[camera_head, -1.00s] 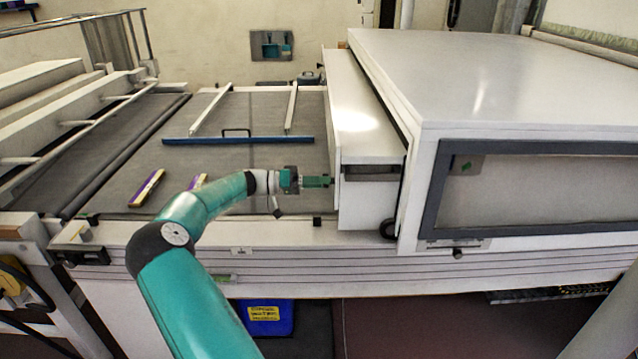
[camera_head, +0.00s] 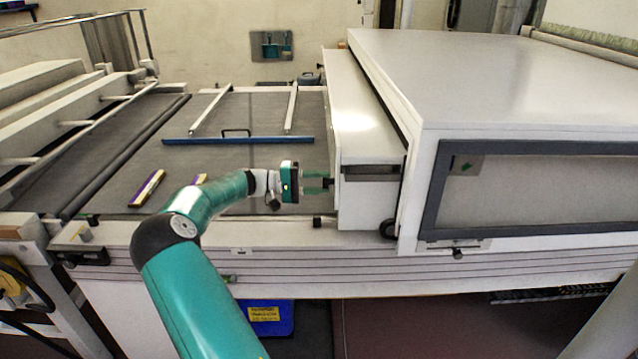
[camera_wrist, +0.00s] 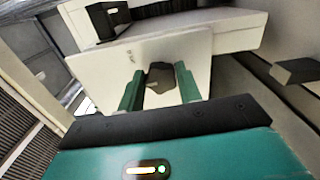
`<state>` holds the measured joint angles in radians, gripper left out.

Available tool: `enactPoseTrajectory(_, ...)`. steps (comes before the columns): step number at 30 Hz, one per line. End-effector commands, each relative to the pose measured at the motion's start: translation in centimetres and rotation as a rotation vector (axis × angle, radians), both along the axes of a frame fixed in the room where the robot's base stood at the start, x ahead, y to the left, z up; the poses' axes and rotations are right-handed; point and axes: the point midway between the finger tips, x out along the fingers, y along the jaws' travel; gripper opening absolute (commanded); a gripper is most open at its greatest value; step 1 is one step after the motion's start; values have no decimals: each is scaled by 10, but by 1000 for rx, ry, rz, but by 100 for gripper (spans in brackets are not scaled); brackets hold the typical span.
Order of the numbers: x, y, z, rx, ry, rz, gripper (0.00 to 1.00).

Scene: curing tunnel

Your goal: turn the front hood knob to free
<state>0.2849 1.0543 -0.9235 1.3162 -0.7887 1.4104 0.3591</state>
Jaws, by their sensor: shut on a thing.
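The front hood knob (camera_wrist: 160,77) is a dark, many-sided knob on a pale plate in the wrist view. It sits between the two green fingers of my gripper (camera_wrist: 160,88), which is shut on it. In the head view my gripper (camera_head: 317,183) reaches the left face of the white front hood (camera_head: 365,211), and the knob (camera_head: 329,184) is a small dark shape at its fingertips. The knob's markings, if any, cannot be read.
The large white tunnel housing (camera_head: 500,85) with a framed window stands right of the hood. The dark conveyor belt (camera_head: 255,115) lies left, with a blue bar (camera_head: 238,140) across it and purple-yellow strips (camera_head: 147,188). A white rail (camera_head: 200,235) runs along the front.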

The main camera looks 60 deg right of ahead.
Motion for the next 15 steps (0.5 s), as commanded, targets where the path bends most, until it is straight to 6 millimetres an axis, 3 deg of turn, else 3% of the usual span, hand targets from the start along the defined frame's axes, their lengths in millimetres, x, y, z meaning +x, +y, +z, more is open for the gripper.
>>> enactPoseTrajectory(15, 1, 0, 2, 427, 216, 3, 12)
